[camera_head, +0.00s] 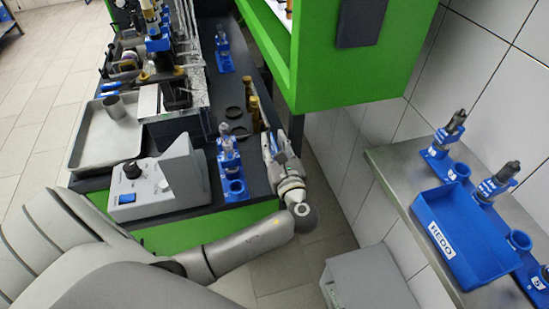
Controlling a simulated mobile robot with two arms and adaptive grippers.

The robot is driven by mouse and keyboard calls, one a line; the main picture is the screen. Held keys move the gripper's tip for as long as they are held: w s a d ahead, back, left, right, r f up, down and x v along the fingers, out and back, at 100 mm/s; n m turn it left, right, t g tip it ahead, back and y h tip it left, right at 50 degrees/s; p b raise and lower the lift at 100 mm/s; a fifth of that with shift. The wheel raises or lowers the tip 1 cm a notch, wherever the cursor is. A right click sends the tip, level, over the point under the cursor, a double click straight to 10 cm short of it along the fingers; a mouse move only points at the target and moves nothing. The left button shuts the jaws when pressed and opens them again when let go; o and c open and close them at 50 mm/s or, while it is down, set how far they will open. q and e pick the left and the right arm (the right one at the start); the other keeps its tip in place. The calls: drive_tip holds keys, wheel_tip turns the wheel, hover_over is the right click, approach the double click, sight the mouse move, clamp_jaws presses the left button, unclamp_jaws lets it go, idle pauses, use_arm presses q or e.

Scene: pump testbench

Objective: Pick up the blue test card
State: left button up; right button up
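My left gripper (277,148) is at the right edge of the dark bench top, near its front right corner. Its arm comes in from the lower left and bends up at the wrist. A small bluish patch shows at its fingers, too small to tell whether it is the blue test card or part of the gripper. I cannot make out the finger gap. I cannot clearly pick out a blue test card elsewhere. My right gripper is not in view.
Blue holders (229,160) stand just left of the gripper, with brown bottles (254,110) behind. A grey instrument (162,180) and a metal tray (106,137) are further left. A green cabinet (350,65) overhangs the back right. A blue bin (468,236) sits on the right shelf.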

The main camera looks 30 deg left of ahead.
use_arm(q)
clamp_jaws()
